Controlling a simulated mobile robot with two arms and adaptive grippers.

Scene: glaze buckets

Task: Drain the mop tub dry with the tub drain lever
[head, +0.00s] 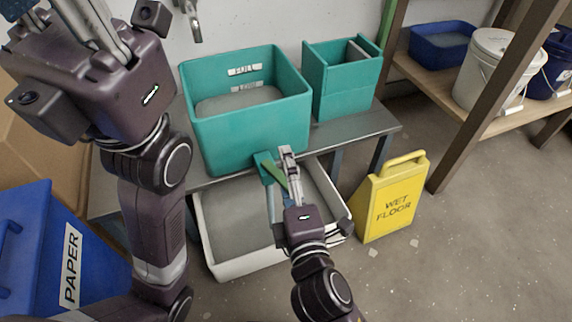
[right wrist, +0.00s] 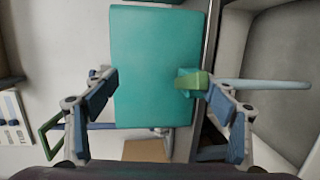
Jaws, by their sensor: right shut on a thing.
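The teal mop tub (head: 215,135) stands on a grey bench, with FULL on its inner back wall. Grey liquid (head: 240,104) shows inside, well below that label. The green tub drain lever (head: 277,173) is at the teal spout (head: 263,158) on the tub's front; the lever also shows in the right wrist view (right wrist: 189,81). A pale blue stream (right wrist: 262,84) runs from the spout. My right gripper (head: 287,158) is at the lever, shut on it; its fingers partly hide the contact. My left gripper (head: 95,22) is raised at upper left, fingertips cut off.
A white basin (head: 205,232) sits under the spout. A smaller teal bin (head: 340,95) stands right of the tub. A yellow wet floor sign (head: 393,200) stands right of the basin. A blue paper bin (head: 35,245) is at left, and a bucket shelf (head: 440,85) at right.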

